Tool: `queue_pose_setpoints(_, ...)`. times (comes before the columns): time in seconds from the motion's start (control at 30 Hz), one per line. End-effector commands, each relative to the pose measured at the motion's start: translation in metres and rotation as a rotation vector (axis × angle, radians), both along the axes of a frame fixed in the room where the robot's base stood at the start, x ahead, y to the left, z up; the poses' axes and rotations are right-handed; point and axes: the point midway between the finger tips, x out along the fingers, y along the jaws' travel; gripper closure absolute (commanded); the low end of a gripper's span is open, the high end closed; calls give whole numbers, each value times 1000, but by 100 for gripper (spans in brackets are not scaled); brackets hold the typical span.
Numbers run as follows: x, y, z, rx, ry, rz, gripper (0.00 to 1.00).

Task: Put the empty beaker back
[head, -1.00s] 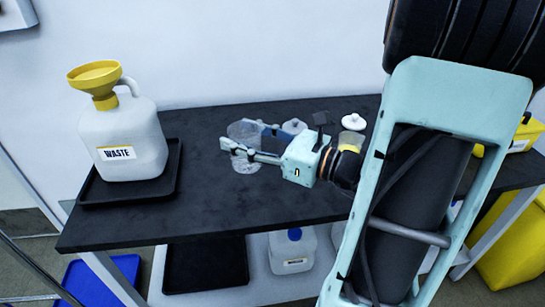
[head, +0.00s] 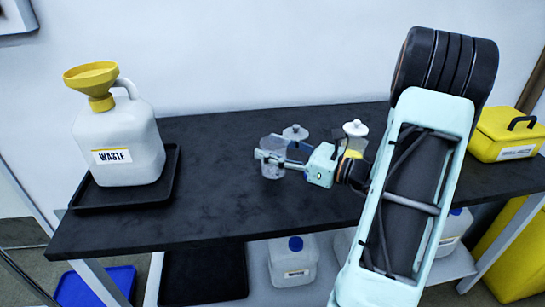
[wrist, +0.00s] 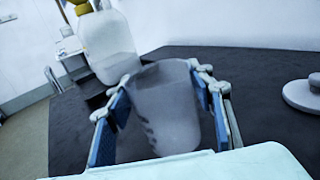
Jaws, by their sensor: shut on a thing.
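The clear beaker (head: 272,170) is between the fingers of my gripper (head: 282,160), over the middle of the dark bench (head: 220,215). The wrist view shows the beaker (wrist: 165,110) from close by, see-through and with no liquid visible in it. The blue-padded fingers of my gripper (wrist: 160,112) are shut on its two sides. The beaker looks upright or nearly so. I cannot tell whether its base touches the bench.
A waste jug (head: 117,140) with a yellow funnel stands in a black tray (head: 85,197) at the left. Lidded jars (head: 295,133) and (head: 355,133) stand behind my gripper. A yellow box (head: 505,135) is at the right end. Bench between tray and beaker is clear.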

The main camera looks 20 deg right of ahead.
Motion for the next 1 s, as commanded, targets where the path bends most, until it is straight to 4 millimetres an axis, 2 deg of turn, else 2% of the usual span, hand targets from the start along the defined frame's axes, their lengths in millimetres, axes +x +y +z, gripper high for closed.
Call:
queue_pose_setpoints(0.03, 0, 1, -13, 4, 3, 1, 81)
queue_pose_setpoints(0.1, 0, 1, -19, 3, 1, 1, 81)
queue_pose_setpoints(0.5, 0, 1, -24, 1, 0, 1, 81)
queue_pose_setpoints(0.53, 0, 1, -23, 1, 1, 1, 48)
queue_pose_setpoints(0.67, 0, 1, -22, 1, 1, 1, 34)
queue_pose_setpoints(1.0, 0, 1, -17, 0, 0, 1, 34)
